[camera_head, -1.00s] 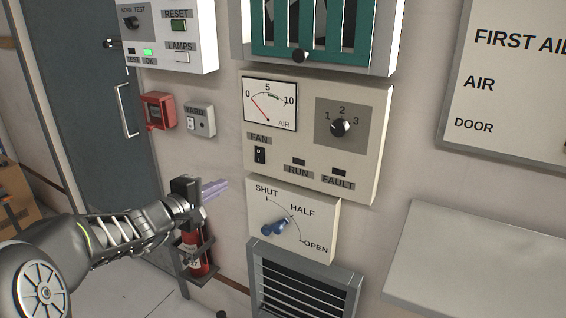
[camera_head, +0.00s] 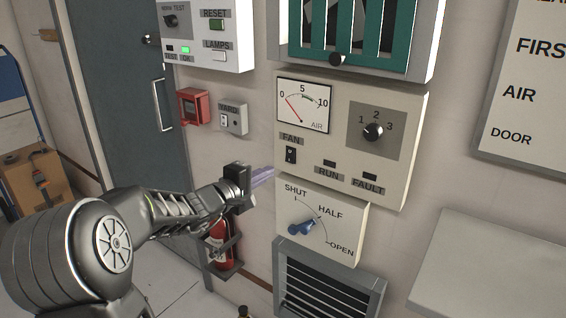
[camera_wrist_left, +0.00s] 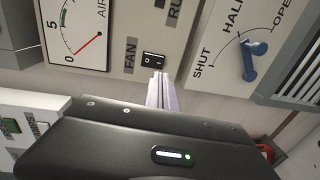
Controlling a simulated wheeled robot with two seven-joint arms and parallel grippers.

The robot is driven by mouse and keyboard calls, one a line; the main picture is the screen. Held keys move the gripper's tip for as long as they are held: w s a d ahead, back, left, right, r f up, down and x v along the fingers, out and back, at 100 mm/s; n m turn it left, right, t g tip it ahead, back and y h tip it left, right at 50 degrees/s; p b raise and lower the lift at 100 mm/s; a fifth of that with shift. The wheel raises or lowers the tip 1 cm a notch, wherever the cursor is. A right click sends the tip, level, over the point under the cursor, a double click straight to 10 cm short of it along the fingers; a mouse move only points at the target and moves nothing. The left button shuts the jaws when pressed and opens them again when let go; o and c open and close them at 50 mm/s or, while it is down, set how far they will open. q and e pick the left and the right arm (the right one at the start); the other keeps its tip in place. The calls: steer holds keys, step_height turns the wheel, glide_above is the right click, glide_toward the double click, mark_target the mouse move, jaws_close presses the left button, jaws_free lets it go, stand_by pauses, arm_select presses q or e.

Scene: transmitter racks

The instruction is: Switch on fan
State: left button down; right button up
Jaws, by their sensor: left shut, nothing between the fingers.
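The fan switch (camera_head: 291,154) is a small black rocker below the FAN label on the cream fan panel (camera_head: 318,182). In the left wrist view the switch (camera_wrist_left: 153,59) lies just beyond my fingertips. My left gripper (camera_head: 268,173) is shut and empty, its pale fingers pointing at the panel just below and left of the switch. In the wrist view the fingers (camera_wrist_left: 156,76) seem very near the switch; I cannot tell whether they touch it. The RUN (camera_head: 329,164) and FAULT (camera_head: 370,177) lamps look dark. The air gauge (camera_head: 304,106) needle points low. My right gripper is not in view.
Below is the damper panel with a blue lever (camera_head: 302,228) and a vent grille (camera_head: 325,285). A rotary knob (camera_head: 373,132) sits right of the gauge. A YARD switch box (camera_head: 234,118), red call box (camera_head: 193,107) and fire extinguisher (camera_head: 219,247) are at left.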

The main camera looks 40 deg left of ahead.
mark_target(289, 161)
arm_select(q)
steer(key=w, duration=0.2)
steer(key=w+p, duration=0.1)
steer(key=w, duration=0.2)
steer(key=w+f+p, duration=0.1)
steer(key=w, duration=0.2)
steer(key=shift+a, duration=0.1)
steer(key=shift+w, duration=0.1)
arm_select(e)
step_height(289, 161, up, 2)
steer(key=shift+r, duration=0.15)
